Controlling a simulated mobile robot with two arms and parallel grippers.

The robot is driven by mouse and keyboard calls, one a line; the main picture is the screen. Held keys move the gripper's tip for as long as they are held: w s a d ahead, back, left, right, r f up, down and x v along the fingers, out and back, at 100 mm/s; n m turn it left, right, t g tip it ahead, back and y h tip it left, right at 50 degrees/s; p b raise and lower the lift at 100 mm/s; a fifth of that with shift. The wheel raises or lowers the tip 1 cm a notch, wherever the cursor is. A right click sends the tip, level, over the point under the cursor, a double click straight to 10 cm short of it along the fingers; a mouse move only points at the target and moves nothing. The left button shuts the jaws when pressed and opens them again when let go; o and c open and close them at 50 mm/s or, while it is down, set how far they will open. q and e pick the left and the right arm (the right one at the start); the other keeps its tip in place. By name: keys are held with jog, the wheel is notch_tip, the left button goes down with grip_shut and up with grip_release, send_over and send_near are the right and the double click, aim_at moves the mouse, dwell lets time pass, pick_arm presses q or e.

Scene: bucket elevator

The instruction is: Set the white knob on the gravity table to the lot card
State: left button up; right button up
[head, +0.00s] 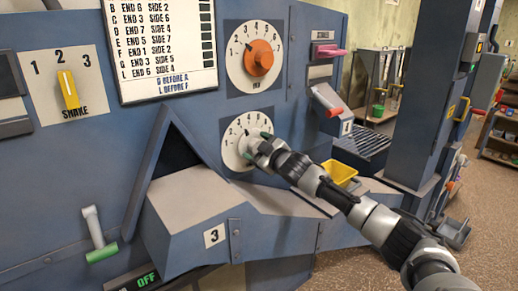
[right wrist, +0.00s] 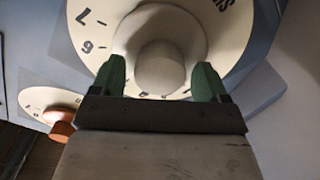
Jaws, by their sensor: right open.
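The white knob (right wrist: 160,68) sits on a round white dial (head: 230,150) with numbers, on the blue machine front below the orange knob. In the head view my right gripper (head: 256,144) is at this dial and hides much of the knob. In the right wrist view my right gripper (right wrist: 160,82) is open, with one green fingertip on each side of the white knob; whether they touch it I cannot tell. The knob's pointer setting cannot be read. The lot card (head: 160,48) hangs at upper left with lines of END and SIDE numbers. My left gripper is not in view.
An orange knob (head: 259,58) on a numbered dial is above. A yellow SHAKE switch (head: 68,90) is at left, and a green-handled lever (head: 101,250) at lower left. A sloped housing marked 3 (head: 190,225) juts out below. A yellow bin (head: 338,173) is right of the dial.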

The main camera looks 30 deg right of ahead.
jog(key=s+b, duration=0.3)
jog(key=s, duration=0.7)
jog(key=shift+s+d+b, duration=0.3)
jog(key=shift+s+d, duration=0.1)
jog(key=shift+f, duration=0.1)
